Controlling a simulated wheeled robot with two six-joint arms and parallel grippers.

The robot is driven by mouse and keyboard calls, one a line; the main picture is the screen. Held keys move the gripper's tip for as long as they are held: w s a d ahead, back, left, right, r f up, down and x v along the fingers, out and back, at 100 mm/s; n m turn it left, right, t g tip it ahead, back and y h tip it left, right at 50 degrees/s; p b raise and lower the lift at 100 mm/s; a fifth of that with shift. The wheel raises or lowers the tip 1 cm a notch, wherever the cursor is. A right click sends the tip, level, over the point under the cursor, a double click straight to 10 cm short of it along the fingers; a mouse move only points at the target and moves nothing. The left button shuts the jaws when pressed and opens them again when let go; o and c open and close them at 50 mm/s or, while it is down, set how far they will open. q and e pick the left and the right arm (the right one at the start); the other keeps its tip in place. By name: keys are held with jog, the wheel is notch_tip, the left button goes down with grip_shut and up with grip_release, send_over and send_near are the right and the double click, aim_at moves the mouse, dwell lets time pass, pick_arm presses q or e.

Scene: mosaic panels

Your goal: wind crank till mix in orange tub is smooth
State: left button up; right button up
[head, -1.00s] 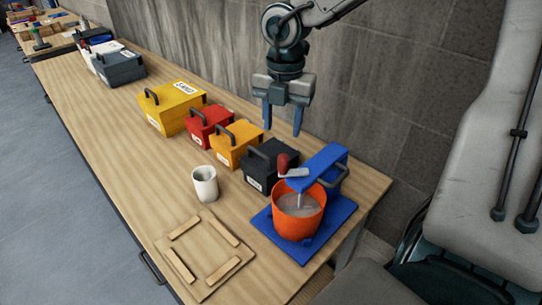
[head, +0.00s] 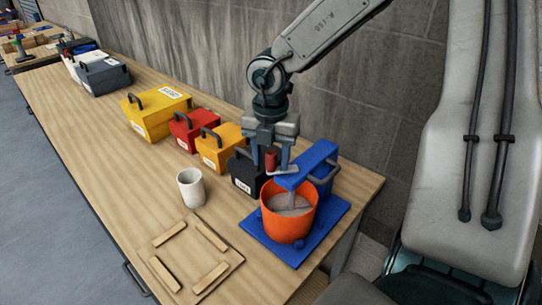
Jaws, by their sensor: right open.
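The orange tub (head: 287,222) stands on the blue base of the mixer (head: 331,229), under its blue arm. A greyish mix (head: 290,204) fills part of the tub, with a thin stirring rod standing in it; I cannot tell how smooth it is. The crank has a pale bar and an upright red handle (head: 271,160) above the tub. My right gripper (head: 270,168) points down, open, with its fingers on either side of the red handle; I cannot tell if they touch it. My left gripper is not in view.
A black box (head: 246,176) stands close behind the tub, with orange (head: 222,150), red (head: 192,130) and yellow (head: 157,110) handled boxes beyond. A white cup (head: 191,188) and a wooden frame (head: 190,257) sit at left. The table between cup and tub is clear.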

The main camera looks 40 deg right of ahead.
aim_at(289, 170)
jog(key=shift+f, duration=0.15)
